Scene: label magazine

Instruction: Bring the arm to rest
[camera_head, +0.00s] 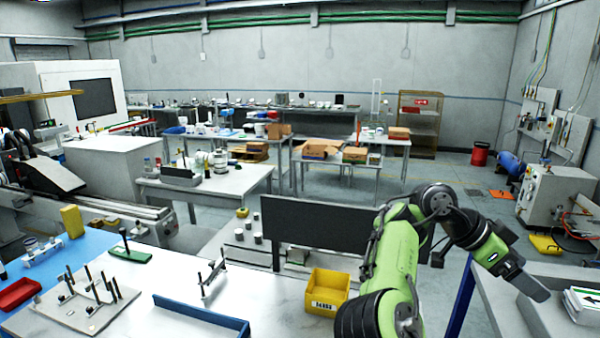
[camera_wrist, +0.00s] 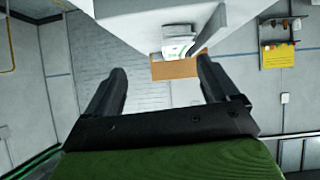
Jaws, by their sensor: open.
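My green and black arm rises at the right of the head view and bends over to the right. My gripper (camera_head: 532,286) points down and right above the right-hand bench, close to a stack of white labels (camera_head: 583,302) with green and black marks. In the wrist view my gripper (camera_wrist: 161,68) has its two black fingers spread wide with nothing between them. Beyond the fingers in that view is a white holder (camera_wrist: 140,22) with a label stack (camera_wrist: 178,42) and a brown edge (camera_wrist: 178,69). Whether a finger touches anything is unclear.
A pale bench (camera_head: 500,295) lies under my gripper. A yellow bin (camera_head: 327,292), a blue tray (camera_head: 200,318) and a pin rack (camera_head: 85,300) stand on the front table. A dark panel (camera_head: 318,232) stands behind the table. Open floor (camera_head: 455,205) lies beyond my arm.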

